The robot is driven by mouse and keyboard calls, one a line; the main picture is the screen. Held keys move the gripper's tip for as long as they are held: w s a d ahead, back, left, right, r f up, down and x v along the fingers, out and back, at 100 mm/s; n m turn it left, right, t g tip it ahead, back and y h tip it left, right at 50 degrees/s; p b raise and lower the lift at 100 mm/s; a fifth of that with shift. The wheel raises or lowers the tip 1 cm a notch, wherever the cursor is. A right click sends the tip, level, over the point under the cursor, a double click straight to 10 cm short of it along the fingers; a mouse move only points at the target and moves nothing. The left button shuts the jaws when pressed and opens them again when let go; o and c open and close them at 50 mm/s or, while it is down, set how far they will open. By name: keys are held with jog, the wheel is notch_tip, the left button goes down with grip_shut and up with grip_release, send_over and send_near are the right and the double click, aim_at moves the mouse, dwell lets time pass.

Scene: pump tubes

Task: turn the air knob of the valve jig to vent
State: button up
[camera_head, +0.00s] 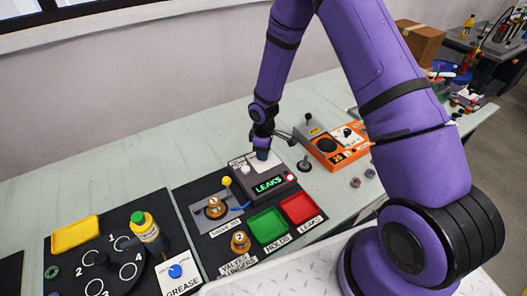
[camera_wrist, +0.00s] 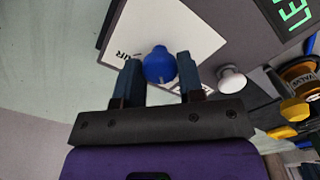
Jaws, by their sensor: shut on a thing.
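The air knob (camera_wrist: 159,64) is blue and round with a small pale mark, on a white plate (camera_wrist: 185,30) with partly hidden dark lettering. My gripper (camera_wrist: 156,70) has one finger on each side of the knob and is shut on it. In the head view my gripper (camera_head: 262,152) reaches down onto the back of the valve jig and mostly hides the knob. The jig's dark box (camera_head: 284,193) shows a green "LEAKS" display (camera_head: 268,185). Which setting the knob points to cannot be told.
A white round button (camera_wrist: 231,79) sits right beside my gripper. A yellow-topped lever (camera_head: 227,181) and a brass valve (camera_head: 216,207) stand in front. Green (camera_head: 268,225) and red (camera_head: 298,207) trays lie nearby. An orange device (camera_head: 335,146) stands to the right.

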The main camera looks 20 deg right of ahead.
dwell(0.4)
jog(key=o, duration=0.9)
notch_tip(320, 180, up, 11)
jog(key=shift+f, duration=0.15)
